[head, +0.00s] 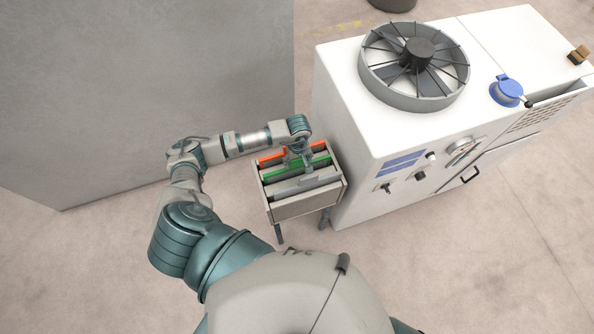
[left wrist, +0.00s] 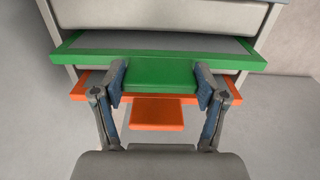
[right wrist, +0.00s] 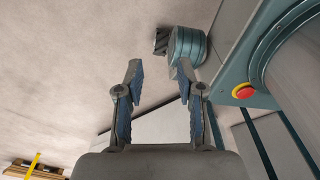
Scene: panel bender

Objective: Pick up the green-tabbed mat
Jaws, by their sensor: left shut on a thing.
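The green-tabbed mat shows its green edge (head: 279,172) in the rack (head: 307,207) in the head view. In the left wrist view its green tab (left wrist: 158,76) sits between the two fingers of my left gripper (left wrist: 160,82). The left gripper (head: 304,168) is shut on this tab, with a finger against each side. The mat is still among the other mats in the rack. My right gripper (right wrist: 159,68) shows only in the right wrist view. Its fingers are apart with nothing between them.
An orange-tabbed mat (left wrist: 157,112) lies close beside the green one. A grey mat (head: 300,186) sits nearer me in the rack. A white machine (head: 352,115) with a fan stands right of the rack. A large grey block (head: 150,80) stands at left.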

